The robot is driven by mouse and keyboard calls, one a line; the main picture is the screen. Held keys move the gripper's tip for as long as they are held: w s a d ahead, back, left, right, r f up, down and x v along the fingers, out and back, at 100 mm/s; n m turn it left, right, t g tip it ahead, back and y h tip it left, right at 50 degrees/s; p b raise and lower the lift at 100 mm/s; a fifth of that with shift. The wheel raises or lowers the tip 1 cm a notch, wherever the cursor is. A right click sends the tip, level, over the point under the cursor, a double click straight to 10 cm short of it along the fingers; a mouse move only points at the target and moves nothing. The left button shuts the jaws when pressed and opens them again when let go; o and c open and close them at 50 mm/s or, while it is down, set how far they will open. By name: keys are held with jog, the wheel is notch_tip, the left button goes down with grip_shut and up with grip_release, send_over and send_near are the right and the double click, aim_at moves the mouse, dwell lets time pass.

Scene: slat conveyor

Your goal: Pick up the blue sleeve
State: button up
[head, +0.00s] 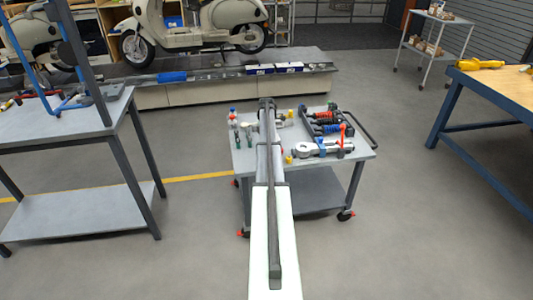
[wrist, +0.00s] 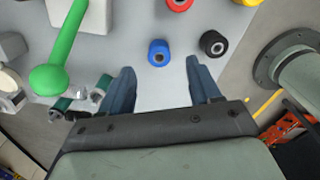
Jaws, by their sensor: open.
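The blue sleeve (wrist: 158,52) is a short blue cylinder with a dark hole in its top. In the wrist view it stands on a light grey surface, just beyond the fingertips and about midway between them. My gripper (wrist: 160,72) is open, with one dark blue finger on each side and nothing between them. I cannot tell from the picture how far above the surface the fingertips are. In the head view my arm reaches over the grey cart (head: 352,155) and I cannot make out the sleeve for certain.
Near the sleeve are a black sleeve (wrist: 212,43) on the right, a red one (wrist: 180,4) and a yellow one (wrist: 247,2) at the top edge. A green-handled lever (wrist: 68,45) stands on the left. A tray of shock absorbers (head: 325,122) is on the cart's right.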

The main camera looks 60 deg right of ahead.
jog(key=shift+f, duration=2.6)
jog(key=shift+c, duration=0.2)
jog(key=c, duration=1.1)
jog(key=r, duration=0.9)
jog(key=shift+s+d+r, duration=0.3)
jog(key=shift+s+r, duration=0.05)
jog(key=shift+s+d+r, duration=0.35)
jog(key=shift+s+d, duration=1.3)
jog(key=shift+s, duration=0.8)
jog(key=shift+s+d+r, duration=0.3)
jog(key=shift+s+d, duration=1.3)
jog(key=shift+s, duration=0.9)
jog(key=shift+s+d+r, duration=0.35)
jog(key=shift+s+d, duration=1.3)
jog(key=shift+s, duration=0.8)
